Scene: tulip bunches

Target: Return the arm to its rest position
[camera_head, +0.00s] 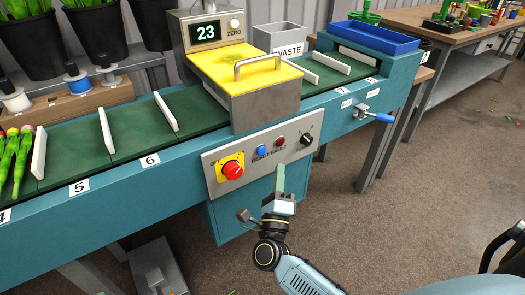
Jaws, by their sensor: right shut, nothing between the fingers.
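My right gripper (279,186) is in front of the machine's control panel (262,150), its fingers pointing up and closed together with nothing between them. Its tips are just below the red fault button (280,142); I cannot tell whether they touch the panel. The arm comes in from the bottom of the view. The red rotary switch (233,170) on its yellow plate is left of the gripper, and the blue reset button (261,151) is up and left of it. My left gripper is not in view.
A teal conveyor (120,194) with white dividers crosses the view, with tulips (20,160) at its left end. A yellow-topped unit (245,75) stands over it under a display reading 23. A blue handle (383,118) juts out at right. The floor at right is open.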

